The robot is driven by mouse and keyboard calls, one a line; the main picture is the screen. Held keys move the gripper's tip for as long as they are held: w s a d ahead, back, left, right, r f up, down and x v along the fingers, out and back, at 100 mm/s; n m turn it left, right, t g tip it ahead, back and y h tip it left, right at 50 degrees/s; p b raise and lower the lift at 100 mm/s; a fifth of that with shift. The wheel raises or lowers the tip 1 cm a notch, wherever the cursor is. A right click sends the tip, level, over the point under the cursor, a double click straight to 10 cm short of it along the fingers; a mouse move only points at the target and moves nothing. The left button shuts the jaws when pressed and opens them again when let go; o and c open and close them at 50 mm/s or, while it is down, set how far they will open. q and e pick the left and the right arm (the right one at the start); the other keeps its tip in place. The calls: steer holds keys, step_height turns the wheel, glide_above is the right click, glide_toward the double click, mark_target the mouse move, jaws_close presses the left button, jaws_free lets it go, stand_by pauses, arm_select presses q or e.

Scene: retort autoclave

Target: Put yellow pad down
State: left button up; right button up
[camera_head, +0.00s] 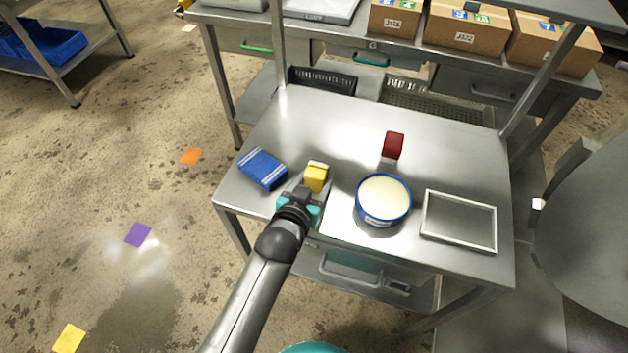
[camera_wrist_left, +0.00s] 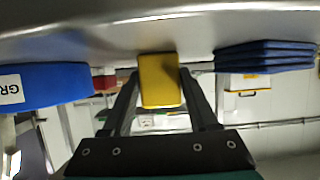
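The yellow pad (camera_head: 316,177) is a small block over the front part of the steel table (camera_head: 330,120). My left gripper (camera_head: 308,191) reaches in from the front and is shut on it. In the left wrist view, which looks upside down, the yellow pad (camera_wrist_left: 160,82) sits between the two fingers (camera_wrist_left: 158,100), with a finger along each side. The pad is very close to the tabletop; I cannot tell whether it touches. My right gripper is not in view.
A blue pack (camera_head: 263,168) lies left of the pad. A round blue-rimmed tub (camera_head: 383,200) stands to its right, with a dark red block (camera_head: 393,145) behind. An empty metal frame (camera_head: 425,214) lies at the right. The table's back left is clear.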

arm_select(q)
steer(key=o, duration=0.4)
steer(key=shift+r, duration=0.1)
steer(key=p+v, duration=0.3)
steer(key=v, duration=0.9)
steer(key=shift+r, duration=0.15)
